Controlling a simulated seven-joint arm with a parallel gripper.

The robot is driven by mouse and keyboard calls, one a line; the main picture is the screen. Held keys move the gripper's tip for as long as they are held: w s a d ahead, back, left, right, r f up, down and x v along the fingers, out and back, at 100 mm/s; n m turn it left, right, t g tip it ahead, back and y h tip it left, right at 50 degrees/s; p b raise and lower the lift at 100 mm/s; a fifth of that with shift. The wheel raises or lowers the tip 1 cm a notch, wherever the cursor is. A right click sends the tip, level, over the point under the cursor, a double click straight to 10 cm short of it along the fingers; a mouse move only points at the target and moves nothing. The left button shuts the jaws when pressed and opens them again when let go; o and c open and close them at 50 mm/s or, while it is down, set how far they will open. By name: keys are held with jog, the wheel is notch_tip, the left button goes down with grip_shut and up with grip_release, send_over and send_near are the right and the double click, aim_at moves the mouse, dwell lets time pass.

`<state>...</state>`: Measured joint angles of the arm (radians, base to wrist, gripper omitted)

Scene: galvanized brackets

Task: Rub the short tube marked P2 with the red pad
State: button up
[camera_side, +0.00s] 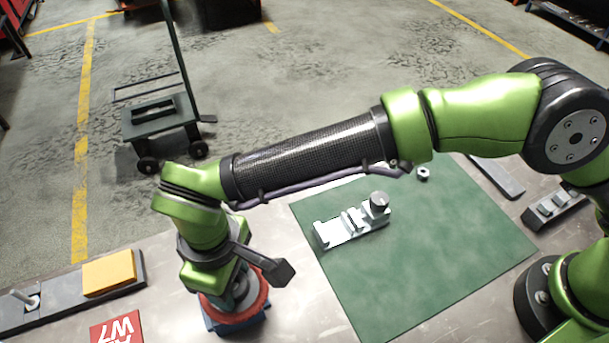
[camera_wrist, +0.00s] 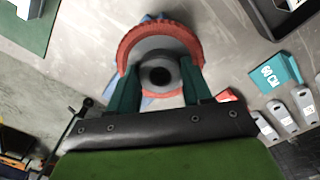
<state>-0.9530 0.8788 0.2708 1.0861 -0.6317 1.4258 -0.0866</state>
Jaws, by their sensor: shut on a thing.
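The red pad (camera_side: 262,300) is round with a grey hub, at the lower left of the side view. It also shows in the wrist view (camera_wrist: 160,32) as a red ring around the hub. My gripper (camera_wrist: 159,75) is shut on the hub with its teal fingers on either side. A blue thing (camera_side: 252,322) shows under the pad; whether they touch I cannot tell. A short grey tube (camera_side: 379,202) is at the right end of a metal bracket piece (camera_side: 345,228) on the green mat (camera_side: 440,255). No P2 mark is readable on it.
A yellow block (camera_side: 108,272) sits on a dark tray (camera_side: 50,308) at the left. A red card (camera_side: 118,332) lies at the front edge. A small nut (camera_side: 423,173) is at the mat's back. In the wrist view, a teal card (camera_wrist: 276,73) and several grey parts (camera_wrist: 283,115) lie right.

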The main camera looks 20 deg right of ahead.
jog(key=shift+a, duration=0.5)
jog(key=shift+r, duration=4.1)
jog(key=w+d+r+m, duration=0.35)
jog(key=w+d, duration=0.55)
jog(key=d, duration=0.3)
jog(key=w+d+r+m, duration=0.2)
jog(key=w+d+r, duration=0.2)
jog(key=w+d, duration=0.65)
jog(key=s+d+m, duration=0.2)
jog(key=d, duration=1.1)
jog(key=s+d+m, duration=0.2)
jog(key=d, duration=1.2)
jog(key=shift+d+r+m, duration=0.15)
jog(key=shift+d+m, duration=0.1)
jog(key=shift+m, duration=0.1)
